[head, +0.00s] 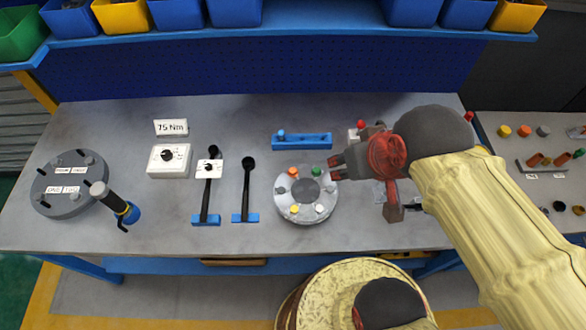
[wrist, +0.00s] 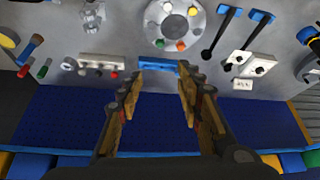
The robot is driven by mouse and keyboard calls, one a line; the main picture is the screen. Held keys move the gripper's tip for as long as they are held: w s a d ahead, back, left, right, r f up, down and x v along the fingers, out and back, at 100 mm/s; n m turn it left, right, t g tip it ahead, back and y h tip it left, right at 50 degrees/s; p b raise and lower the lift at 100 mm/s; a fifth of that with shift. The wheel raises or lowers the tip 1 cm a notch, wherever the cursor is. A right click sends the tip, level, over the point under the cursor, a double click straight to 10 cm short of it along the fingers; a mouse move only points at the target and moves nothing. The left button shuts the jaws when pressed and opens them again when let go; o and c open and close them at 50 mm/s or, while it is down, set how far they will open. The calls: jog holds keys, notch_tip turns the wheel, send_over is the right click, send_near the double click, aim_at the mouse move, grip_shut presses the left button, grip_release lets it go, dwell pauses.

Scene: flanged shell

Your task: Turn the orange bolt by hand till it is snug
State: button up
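The orange bolt (head: 293,172) sits at the upper left of the round light-grey flanged shell (head: 306,222). In the wrist view the orange bolt (wrist: 181,45) is on the shell's near side, beyond my fingertips. A green bolt (head: 317,172) is at the shell's upper right; a yellow bolt (head: 295,209) and a white one (head: 319,208) are lower. My gripper (head: 336,167) is right of the orange bolt, near the shell's upper right edge. In the wrist view my gripper (wrist: 160,75) has its fingers spread with nothing between them. How tight the bolt is cannot be seen.
A blue rack (head: 302,142) lies behind the shell. Further left are a white dial box (head: 169,159), a 75 Nm sign (head: 171,127) and a dark round fixture (head: 70,185).

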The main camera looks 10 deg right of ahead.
jog(key=n+g+p, duration=0.6)
jog(key=n+p, duration=0.1)
send_over(293, 170)
notch_tip(293, 170, down, 20)
jog(key=shift+r, duration=0.25)
jog(key=shift+f+n+b, duration=0.3)
jog(key=shift+n, duration=0.1)
jog(key=shift+f+b, duration=0.4)
jog(key=shift+f, duration=3.1)
jog(key=c, duration=0.3)
grip_shut()
